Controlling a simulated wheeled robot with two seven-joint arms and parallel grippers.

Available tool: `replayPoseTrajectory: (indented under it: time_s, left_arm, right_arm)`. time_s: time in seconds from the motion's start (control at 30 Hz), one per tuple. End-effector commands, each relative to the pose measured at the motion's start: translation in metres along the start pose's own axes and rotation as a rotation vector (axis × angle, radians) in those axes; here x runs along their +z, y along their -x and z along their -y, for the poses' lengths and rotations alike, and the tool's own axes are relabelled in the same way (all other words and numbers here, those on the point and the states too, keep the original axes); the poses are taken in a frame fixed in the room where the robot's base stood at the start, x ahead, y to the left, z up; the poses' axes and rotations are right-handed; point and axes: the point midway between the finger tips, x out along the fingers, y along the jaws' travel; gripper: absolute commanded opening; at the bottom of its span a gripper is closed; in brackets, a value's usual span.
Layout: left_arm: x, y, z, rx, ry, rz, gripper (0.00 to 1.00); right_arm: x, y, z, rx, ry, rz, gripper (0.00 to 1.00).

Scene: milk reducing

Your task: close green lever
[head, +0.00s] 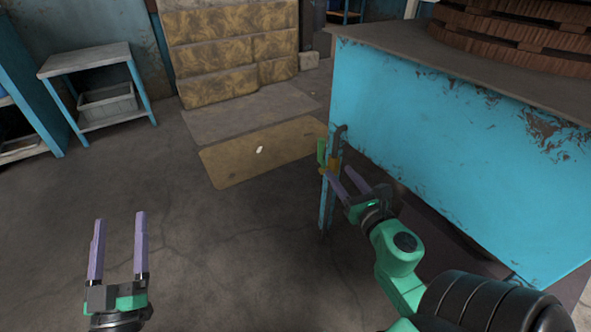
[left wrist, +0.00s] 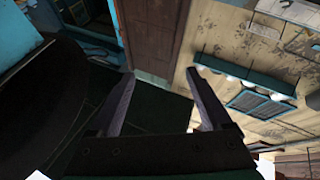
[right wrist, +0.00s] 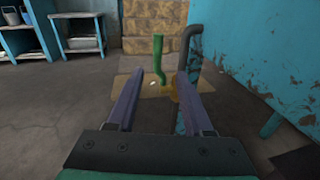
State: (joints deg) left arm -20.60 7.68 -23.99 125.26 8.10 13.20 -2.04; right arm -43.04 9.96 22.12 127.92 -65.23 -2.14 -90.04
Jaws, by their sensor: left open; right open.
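The green lever (head: 321,152) is a small upright handle on a valve fitting at the corner leg of the blue table, in the head view. In the right wrist view the green lever (right wrist: 161,58) stands upright, bent at its lower end, beside a dark curved pipe (right wrist: 187,45). My right gripper (head: 346,181) is open, with its fingers just short of the fitting. In the right wrist view the lever appears between the tips of the right gripper (right wrist: 158,82), and I cannot tell if they touch it. My left gripper (head: 119,218) is open and empty, pointing up over bare floor.
The blue table (head: 440,120) with rusty edges fills the right side, close to my right arm. Wrapped bales (head: 232,50) stand at the back. A small side table (head: 85,60) with a grey bin stands at the left.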

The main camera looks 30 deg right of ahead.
Motion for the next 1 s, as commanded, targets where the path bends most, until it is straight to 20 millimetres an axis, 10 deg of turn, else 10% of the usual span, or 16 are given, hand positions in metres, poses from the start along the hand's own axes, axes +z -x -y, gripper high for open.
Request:
replayPoseTrajectory:
  time_s: [0.17, 0.5, 0.7, 1.0]
  left_arm:
    - [0.001, 0.004, -0.002, -0.001, 0.015, 0.006, 0.82]
    - [0.066, 0.044, -0.004, -0.03, 0.07, 0.223, 0.82]
    - [0.033, 0.021, -0.002, -0.014, 0.039, 0.105, 0.82]
    - [-0.011, -0.001, -0.002, 0.005, 0.003, -0.033, 0.82]
  right_arm:
    - [0.01, -0.004, -0.005, 0.012, 0.057, 0.024, 0.51]
    - [0.013, -0.067, -0.005, 0.012, 0.056, 0.026, 0.51]
    - [0.012, -0.118, -0.004, 0.008, 0.053, 0.025, 0.51]
    - [0.011, -0.143, -0.005, 0.007, 0.049, 0.02, 0.51]
